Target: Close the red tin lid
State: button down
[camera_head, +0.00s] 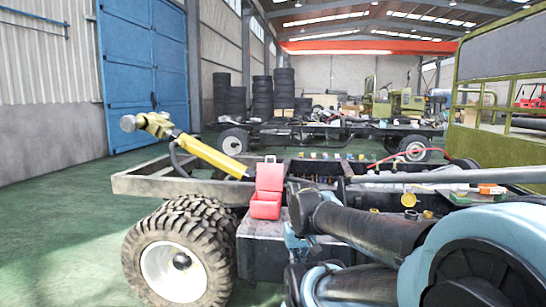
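A red tin sits on the dark chassis frame near the middle of the view. Its lid (269,176) stands up, raised from the back of the tin's body (265,206), so the tin is open. My blue and black arm fills the lower right, and its near-end links lie just right of the tin. I cannot make out my gripper or its fingers.
A large twin tyre (178,255) is below left of the tin. A yellow cylinder (212,154) slants up to the left behind it. Small parts and an orange box (491,189) lie along the frame at right. Green floor (75,240) is clear at left.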

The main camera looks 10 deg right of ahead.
aim_at(268, 176)
jog(key=z, duration=0.2)
jog(key=i, duration=1.2)
jog(key=u, duration=0.2)
